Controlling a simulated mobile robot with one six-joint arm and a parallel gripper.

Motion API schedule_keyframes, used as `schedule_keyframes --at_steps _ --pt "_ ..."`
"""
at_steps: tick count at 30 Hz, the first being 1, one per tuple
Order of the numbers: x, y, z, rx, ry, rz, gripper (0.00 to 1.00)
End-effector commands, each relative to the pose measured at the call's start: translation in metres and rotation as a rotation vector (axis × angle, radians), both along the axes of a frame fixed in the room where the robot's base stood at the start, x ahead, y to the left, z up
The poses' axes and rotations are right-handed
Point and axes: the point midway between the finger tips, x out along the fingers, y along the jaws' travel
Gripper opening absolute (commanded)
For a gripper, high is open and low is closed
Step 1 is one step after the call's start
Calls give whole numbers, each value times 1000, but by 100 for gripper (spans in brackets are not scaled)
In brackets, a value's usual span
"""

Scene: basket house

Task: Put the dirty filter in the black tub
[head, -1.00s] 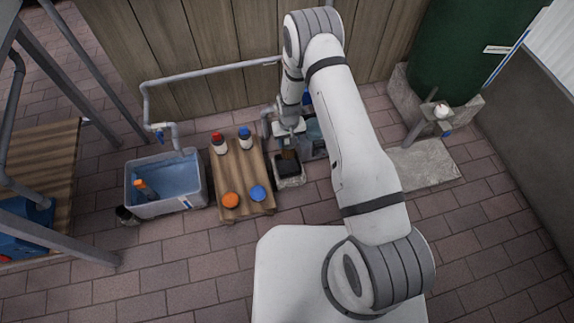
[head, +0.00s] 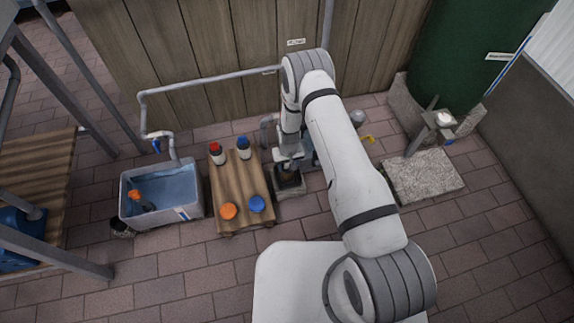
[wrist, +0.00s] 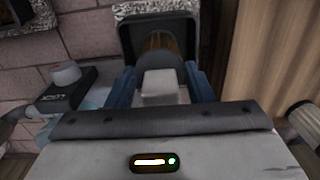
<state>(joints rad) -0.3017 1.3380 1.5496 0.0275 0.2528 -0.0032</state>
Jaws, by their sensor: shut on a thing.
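The black tub (head: 297,188) stands on the paving in the head view, right of a wooden bench. It also shows at the top of the wrist view (wrist: 186,24). My gripper (head: 287,162) is at the tub, pointing down, its tips partly hidden by the arm and wrist. In the wrist view, the blue fingers of my gripper (wrist: 162,88) are shut on the brown dirty filter (wrist: 162,42). The filter's far end lies over or inside the tub's opening; I cannot tell whether it touches the bottom.
The wooden bench (head: 238,187) holds a red-capped bottle (head: 217,153), a blue-capped bottle (head: 244,148), an orange lid (head: 228,211) and a blue lid (head: 257,204). A water-filled basin (head: 162,194) stands left. A pipe (head: 215,78) runs behind. A green tank (head: 455,50) stands right.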

Motion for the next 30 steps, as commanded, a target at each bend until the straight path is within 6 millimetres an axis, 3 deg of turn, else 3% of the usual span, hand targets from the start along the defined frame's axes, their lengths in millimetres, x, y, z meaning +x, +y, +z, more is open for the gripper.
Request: schedule_keyframes --at_steps 2,3,11,21,30 --pt "0 0 -4 0 0 0 12" --pt "0 0 -4 0 1 0 48" --pt "-1 0 -3 0 1 1 70" --pt "0 1 3 0 1 1 70" --pt "0 1 65 0 -1 1 70"
